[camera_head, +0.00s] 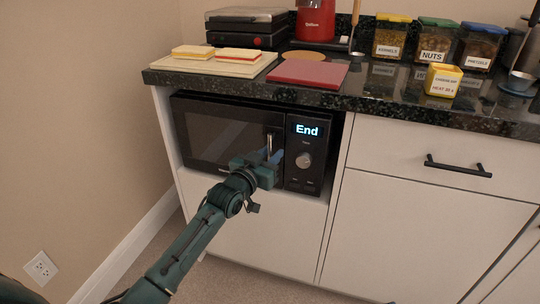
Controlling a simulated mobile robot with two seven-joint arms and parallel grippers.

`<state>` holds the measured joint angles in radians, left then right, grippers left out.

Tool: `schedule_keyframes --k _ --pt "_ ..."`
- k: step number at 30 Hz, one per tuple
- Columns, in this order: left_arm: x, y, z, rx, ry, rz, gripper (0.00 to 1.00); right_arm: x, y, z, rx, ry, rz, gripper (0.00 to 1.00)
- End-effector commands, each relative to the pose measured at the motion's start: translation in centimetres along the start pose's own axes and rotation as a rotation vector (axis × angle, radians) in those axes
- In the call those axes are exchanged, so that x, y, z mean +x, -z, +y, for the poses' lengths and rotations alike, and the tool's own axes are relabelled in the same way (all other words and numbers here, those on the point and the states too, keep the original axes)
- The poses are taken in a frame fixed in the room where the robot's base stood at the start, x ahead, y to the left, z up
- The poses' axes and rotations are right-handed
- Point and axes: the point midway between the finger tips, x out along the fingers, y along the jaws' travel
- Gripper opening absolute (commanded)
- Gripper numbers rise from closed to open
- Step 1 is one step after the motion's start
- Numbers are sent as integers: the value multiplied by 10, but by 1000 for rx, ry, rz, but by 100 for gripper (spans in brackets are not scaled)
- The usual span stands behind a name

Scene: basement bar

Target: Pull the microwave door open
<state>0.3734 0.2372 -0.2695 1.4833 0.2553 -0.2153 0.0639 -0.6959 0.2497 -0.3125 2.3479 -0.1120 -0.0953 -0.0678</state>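The black microwave (183,106) sits in an open bay under the counter. Its door (218,137) looks shut, flush with the front. The door's upright handle (270,142) is at the door's right edge, and its lower part is hidden by my gripper. The control panel (305,146) to the right reads "End" and has a round knob. My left gripper (268,157) is at the handle, with its fingertips around or just in front of the handle's lower part. I cannot tell whether they grip it. My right gripper is not in view.
A beige wall (85,100) stands close on the left. White cabinet fronts (427,220) are on the right.

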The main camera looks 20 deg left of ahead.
Motion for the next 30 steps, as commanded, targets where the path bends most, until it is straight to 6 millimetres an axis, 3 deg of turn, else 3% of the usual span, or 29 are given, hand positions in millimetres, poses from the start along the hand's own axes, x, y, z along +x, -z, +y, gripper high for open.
schedule_keyframes --k 9,30 --pt "0 0 0 0 0 0 0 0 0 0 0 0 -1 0" --pt "-9 2 -4 2 -12 0 0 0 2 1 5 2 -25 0"
